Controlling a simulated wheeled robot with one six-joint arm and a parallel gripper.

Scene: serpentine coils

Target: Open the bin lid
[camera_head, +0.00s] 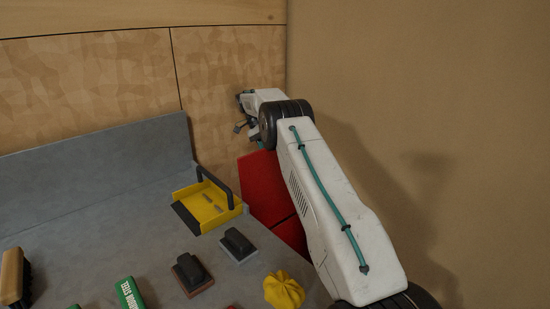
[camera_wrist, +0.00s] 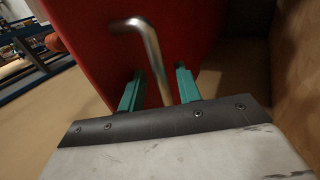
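The red bin (camera_head: 262,190) stands beside the grey worktop's right edge, partly hidden behind my arm. In the wrist view its red surface (camera_wrist: 90,45) fills the upper middle, tilted in the picture. A bent metal bar handle (camera_wrist: 148,42) sticks out from it. My gripper (camera_wrist: 158,82) has its two teal fingers apart, one on each side of the handle's lower part, with gaps visible on both sides. In the head view my gripper (camera_head: 250,135) is above the far end of the bin, near the wooden wall. Whether the lid is raised is unclear.
The grey worktop (camera_head: 110,215) holds a yellow dustpan-like tool (camera_head: 208,205), two dark blocks with handles (camera_head: 238,243), a green box (camera_head: 130,295), a brush (camera_head: 14,278) and a yellow crumpled item (camera_head: 284,290). A tan wall (camera_head: 430,90) stands close on the right.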

